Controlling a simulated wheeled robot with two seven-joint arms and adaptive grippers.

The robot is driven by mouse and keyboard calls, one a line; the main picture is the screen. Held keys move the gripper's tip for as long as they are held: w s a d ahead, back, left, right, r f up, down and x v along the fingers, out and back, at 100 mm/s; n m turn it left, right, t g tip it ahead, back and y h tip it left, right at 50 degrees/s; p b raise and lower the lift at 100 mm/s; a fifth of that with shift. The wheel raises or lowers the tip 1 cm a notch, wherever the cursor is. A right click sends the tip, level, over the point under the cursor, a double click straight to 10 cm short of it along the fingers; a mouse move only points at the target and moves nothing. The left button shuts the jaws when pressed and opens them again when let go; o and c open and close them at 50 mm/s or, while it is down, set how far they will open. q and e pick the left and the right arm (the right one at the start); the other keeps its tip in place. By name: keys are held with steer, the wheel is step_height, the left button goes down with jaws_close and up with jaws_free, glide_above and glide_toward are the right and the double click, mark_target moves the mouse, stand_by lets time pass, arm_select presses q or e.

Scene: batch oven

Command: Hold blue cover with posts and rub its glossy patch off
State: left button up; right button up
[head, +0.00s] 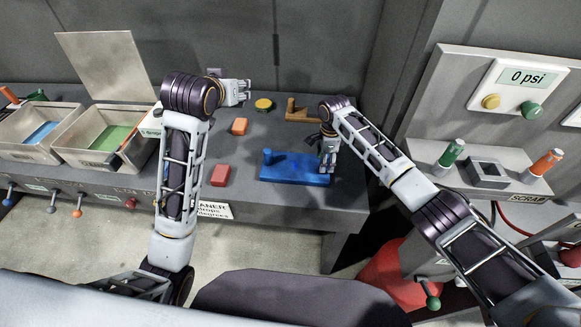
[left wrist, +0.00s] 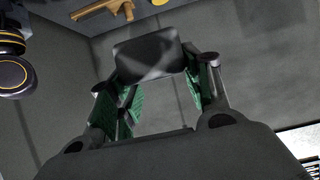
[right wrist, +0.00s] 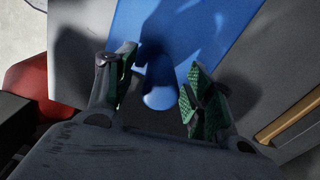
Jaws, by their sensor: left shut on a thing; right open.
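The blue cover (head: 290,170) lies flat near the bench's front edge. A post (head: 267,156) stands at its left end; its right end is partly hidden by my right gripper (head: 328,166). In the right wrist view the cover (right wrist: 180,25) runs away from me, and a rounded blue post (right wrist: 158,99) shows between the open fingers, apart from them. My left gripper (head: 246,91) is raised over the back of the bench. In the left wrist view it is shut on a dark grey block-like pad (left wrist: 148,58). I cannot make out a glossy patch on the cover.
A yellow-topped round tin (head: 264,104) and a brown wooden piece (head: 300,112) are behind. Metal bins (head: 62,150) stand at left, the scrap shelf (head: 490,180) at right.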

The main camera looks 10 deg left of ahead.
steer(key=shift+f, duration=0.7)
jaws_close()
